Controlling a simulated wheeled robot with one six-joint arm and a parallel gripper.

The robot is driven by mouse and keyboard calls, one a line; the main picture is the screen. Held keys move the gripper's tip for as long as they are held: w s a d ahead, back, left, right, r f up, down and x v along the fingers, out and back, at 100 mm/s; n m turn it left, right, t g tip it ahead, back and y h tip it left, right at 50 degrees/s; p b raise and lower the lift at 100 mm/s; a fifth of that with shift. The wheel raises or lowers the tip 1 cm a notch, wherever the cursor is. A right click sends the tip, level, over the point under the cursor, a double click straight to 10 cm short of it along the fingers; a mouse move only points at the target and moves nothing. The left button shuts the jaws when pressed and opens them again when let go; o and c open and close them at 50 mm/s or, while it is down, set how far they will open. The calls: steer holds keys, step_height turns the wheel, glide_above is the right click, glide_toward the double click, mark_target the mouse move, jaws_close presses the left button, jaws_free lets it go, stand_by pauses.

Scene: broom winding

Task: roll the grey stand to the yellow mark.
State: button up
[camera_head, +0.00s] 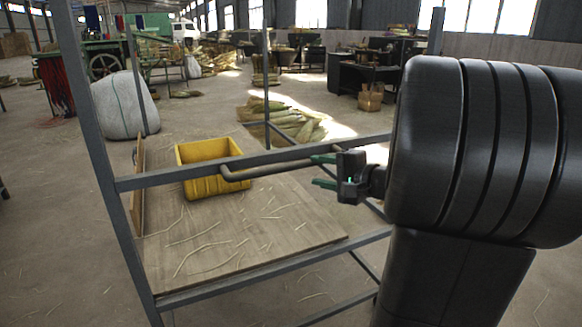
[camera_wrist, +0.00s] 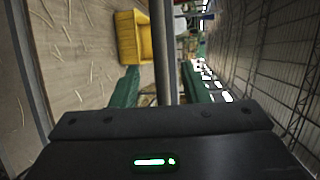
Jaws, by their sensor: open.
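The grey stand (camera_head: 110,165) is a metal frame with a wooden shelf (camera_head: 215,245) and a yellow bin (camera_head: 205,170) on it. A grey handle bar (camera_head: 270,170) is fixed along its near upper rail. My gripper (camera_head: 317,171) is open at the handle's right end, with one green finger above and one below. In the wrist view, a grey bar (camera_wrist: 158,45) runs between the open green fingers (camera_wrist: 160,88). I cannot tell whether they touch it. The yellow bin also shows in the wrist view (camera_wrist: 134,37). I see no yellow mark on the floor.
A white sack (camera_head: 120,105) stands behind the stand at left, near a green machine (camera_head: 95,60). Corn-like bundles (camera_head: 285,120) lie on the floor beyond the stand. Dark desks (camera_head: 355,80) stand farther back. Bare floor is open at left.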

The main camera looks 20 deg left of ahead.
mark_target(296, 167)
steer(key=x, duration=0.9)
steer(key=shift+a, duration=0.2)
jaws_close()
